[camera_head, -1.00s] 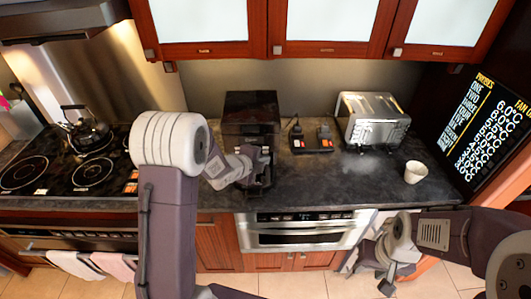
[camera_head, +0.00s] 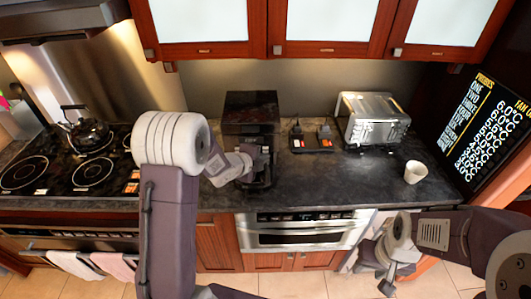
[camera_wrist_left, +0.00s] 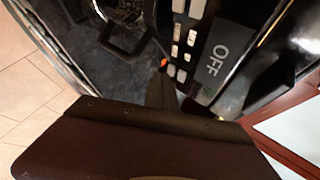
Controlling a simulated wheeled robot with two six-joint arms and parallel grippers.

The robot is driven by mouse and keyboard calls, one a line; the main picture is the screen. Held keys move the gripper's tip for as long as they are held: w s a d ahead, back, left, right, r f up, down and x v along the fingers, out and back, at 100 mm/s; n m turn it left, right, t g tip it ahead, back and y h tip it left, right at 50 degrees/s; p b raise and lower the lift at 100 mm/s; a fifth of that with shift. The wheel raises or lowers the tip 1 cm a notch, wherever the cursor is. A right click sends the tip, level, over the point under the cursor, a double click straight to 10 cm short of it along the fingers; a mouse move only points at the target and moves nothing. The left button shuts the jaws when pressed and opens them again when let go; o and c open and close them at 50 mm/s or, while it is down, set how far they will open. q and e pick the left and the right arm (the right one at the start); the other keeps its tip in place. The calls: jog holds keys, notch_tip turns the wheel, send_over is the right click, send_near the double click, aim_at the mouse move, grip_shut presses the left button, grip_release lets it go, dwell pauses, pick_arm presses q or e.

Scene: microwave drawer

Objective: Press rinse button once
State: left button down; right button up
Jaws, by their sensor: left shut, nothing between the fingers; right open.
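A dark boxy machine (camera_head: 250,108) stands at the back of the counter in the head view. My left gripper (camera_head: 263,165) is in front of it and hides its lower part. In the left wrist view, a dark panel carries several small pale buttons (camera_wrist_left: 177,35) and a grey OFF label (camera_wrist_left: 215,62). The shut, empty left gripper (camera_wrist_left: 162,76) has its tip close to the lower buttons, beside a small orange spot. I cannot read a rinse label or tell whether the tip touches a button. My right gripper (camera_head: 387,283) is open, low in front of the counter, away from the machine.
A double-slot device with orange marks (camera_head: 311,138), a silver toaster (camera_head: 373,119) and a white cup (camera_head: 415,172) stand right of the machine. A stovetop with a kettle (camera_head: 86,132) is at left. Cabinets hang above. The counter's front middle (camera_head: 325,190) is clear.

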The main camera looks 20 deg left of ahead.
pick_arm(q)
jog(key=shift+w+a, duration=0.1)
jog(key=shift+w, duration=0.2)
dwell(0.4)
jog(key=shift+s+d+b, duration=0.25)
jog(key=shift+s+b, duration=0.15)
jog(key=shift+s, duration=0.3)
jog(key=s+b, duration=0.1)
jog(key=s, duration=0.1)
jog(key=s+d+b, duration=0.1)
jog(key=s, duration=0.1)
jog(key=shift+s+d, duration=0.15)
jog(key=shift+s, duration=0.25)
